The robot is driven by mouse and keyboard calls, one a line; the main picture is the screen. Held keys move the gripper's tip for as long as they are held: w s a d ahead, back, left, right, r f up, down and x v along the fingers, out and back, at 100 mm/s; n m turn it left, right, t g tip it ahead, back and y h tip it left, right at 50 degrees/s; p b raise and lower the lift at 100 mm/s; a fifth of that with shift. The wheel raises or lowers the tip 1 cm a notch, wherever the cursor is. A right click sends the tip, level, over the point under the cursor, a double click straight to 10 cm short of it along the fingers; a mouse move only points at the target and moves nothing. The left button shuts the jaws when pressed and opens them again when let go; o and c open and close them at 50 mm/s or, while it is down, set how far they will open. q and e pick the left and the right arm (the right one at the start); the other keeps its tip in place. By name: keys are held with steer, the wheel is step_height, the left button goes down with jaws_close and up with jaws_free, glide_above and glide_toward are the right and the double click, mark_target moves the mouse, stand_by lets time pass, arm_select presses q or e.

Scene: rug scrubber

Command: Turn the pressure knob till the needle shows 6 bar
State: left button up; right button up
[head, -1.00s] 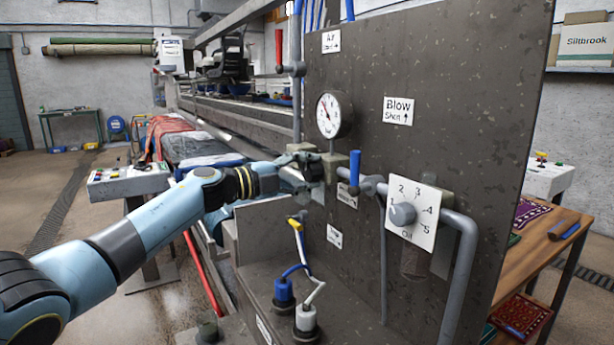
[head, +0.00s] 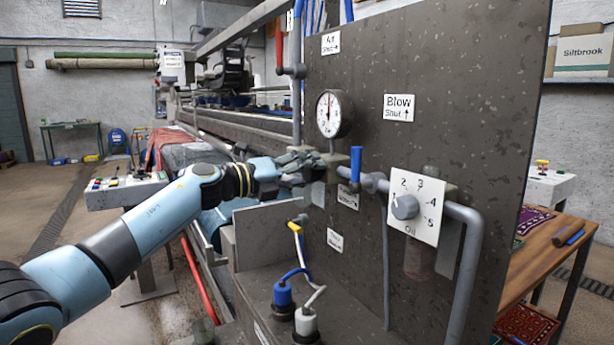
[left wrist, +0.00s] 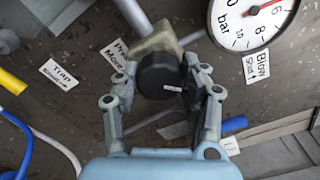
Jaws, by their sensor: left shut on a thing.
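The black pressure knob (left wrist: 160,75) sits on a tan fitting in the left wrist view. My left gripper (left wrist: 178,82) is shut on it, one finger on each side. In the head view my left gripper (head: 312,166) is at the dark panel, below the gauge, and its fingers mostly hide the knob. The round white pressure gauge (head: 329,114) has a red needle that points about straight up. The gauge (left wrist: 238,22) is cut off by the top edge of the left wrist view; its needle points a little short of the 6. My right gripper is not in view.
A blue valve handle (head: 355,166) stands close right of my gripper. Farther right is a grey oil dial (head: 405,206) on a white plate, with a bent grey pipe (head: 465,260). Blue and white hoses (head: 300,262) are below. A wooden table (head: 540,245) stands at right.

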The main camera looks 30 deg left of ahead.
arm_select(q)
steer(key=shift+f, duration=0.15)
stand_by(0.3)
steer(key=o, duration=1.2)
steer(key=shift+s, duration=0.1)
steer(key=v, duration=1.2)
